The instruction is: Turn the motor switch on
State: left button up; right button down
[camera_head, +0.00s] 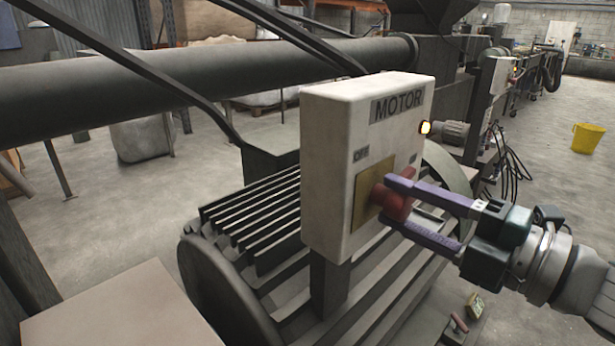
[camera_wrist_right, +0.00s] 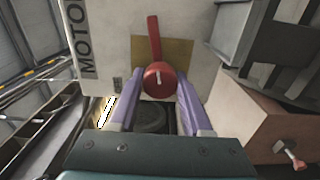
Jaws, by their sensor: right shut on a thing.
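The motor switch is a white box (camera_head: 335,170) lettered MOTOR, with an OFF label at its left and a second label partly hidden at the right. A red switch handle (camera_head: 378,193) sits on a yellow-brown plate (camera_head: 361,212) on its front. My right gripper (camera_head: 394,200) has its purple fingers shut on the red handle. In the right wrist view the round red hub (camera_wrist_right: 159,80) is between the fingertips, and the lever (camera_wrist_right: 154,35) points up, away from the OFF label (camera_wrist_right: 118,85). My left gripper is not in view.
A finned motor housing (camera_head: 245,215) lies below and behind the box. A long dark pipe (camera_head: 220,75) crosses behind, with slanting bars. A yellow bucket (camera_head: 587,137) stands on open floor at the right.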

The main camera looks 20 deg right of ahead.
jog(key=shift+m+p, duration=0.4)
jog(key=shift+m, duration=0.8)
jog(key=shift+c, duration=1.7)
grip_release()
jog(key=v, duration=1)
jog(key=shift+b, duration=0.4)
